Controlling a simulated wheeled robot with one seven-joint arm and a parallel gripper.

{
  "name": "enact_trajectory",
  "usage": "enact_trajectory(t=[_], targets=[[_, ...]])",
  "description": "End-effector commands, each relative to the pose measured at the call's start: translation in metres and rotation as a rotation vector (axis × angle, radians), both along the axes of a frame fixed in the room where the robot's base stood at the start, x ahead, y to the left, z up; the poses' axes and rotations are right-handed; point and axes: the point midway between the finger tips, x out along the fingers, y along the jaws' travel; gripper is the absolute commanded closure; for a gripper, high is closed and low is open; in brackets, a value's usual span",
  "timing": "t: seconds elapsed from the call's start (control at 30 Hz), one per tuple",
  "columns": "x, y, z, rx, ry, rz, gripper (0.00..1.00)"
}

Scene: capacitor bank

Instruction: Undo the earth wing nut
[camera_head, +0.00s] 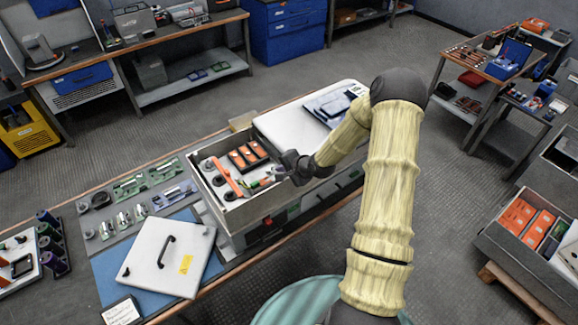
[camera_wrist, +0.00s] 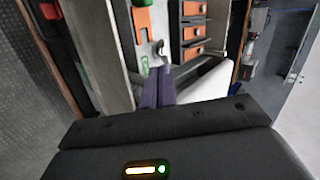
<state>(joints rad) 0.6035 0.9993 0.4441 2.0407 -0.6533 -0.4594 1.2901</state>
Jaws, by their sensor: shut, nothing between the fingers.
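The open capacitor bank box (camera_head: 200,196) stands on the bench. My gripper (camera_head: 273,179) is at its right side, its tip over the interior. In the wrist view my gripper's dark fingers (camera_wrist: 160,72) are together with nothing between them. A small silver metal piece (camera_wrist: 161,47), which looks like the wing nut, lies just beyond the fingertips; I cannot tell whether they touch it. An orange bar (camera_wrist: 142,18) and a green part (camera_wrist: 145,64) are beside it. In the head view the nut is too small to make out.
Orange-topped blocks (camera_wrist: 194,30) stand in a dark holder right of the nut. The box wall (camera_wrist: 112,40) rises on the left. A white cover with a black handle (camera_head: 150,262) lies on a blue mat (camera_head: 108,268). A grey mat with several fittings (camera_head: 160,182) is behind it.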

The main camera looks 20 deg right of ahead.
Motion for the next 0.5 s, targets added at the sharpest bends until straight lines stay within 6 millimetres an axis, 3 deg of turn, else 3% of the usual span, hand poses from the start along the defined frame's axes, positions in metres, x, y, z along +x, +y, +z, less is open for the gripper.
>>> enact_trajectory(t=[0.2, 0.5], targets=[[0.015, 0.008, -0.014, 0.001, -0.001, -0.001, 1.00], [0.017, 0.009, -0.018, 0.001, -0.001, -0.001, 1.00]])
